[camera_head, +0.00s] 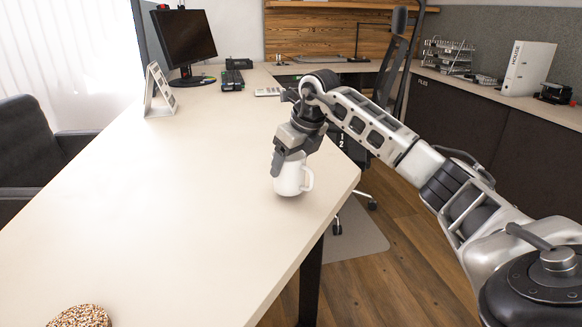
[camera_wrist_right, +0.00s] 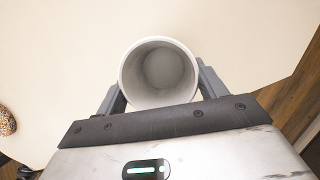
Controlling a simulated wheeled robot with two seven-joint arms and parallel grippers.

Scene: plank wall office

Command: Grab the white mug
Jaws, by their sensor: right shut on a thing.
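The white mug (camera_head: 290,177) is near the right edge of the desk in the head view, upright, with its handle toward the right. My right gripper (camera_head: 289,160) comes down over it from above and is shut on it. In the right wrist view, the mug's round open top (camera_wrist_right: 159,73) faces the camera and its inside looks empty. The fingers of my right gripper (camera_wrist_right: 160,88) lie on the left and right sides of the mug. I cannot tell whether the mug's base touches the desk. My left gripper is not in view.
The pale desk (camera_head: 160,230) is mostly clear around the mug. A sprinkled round item (camera_head: 80,317) lies at the near left. A calendar stand (camera_head: 158,90), a monitor (camera_head: 185,40) and a black device (camera_head: 232,80) stand farther back. A dark chair (camera_head: 35,145) is at left.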

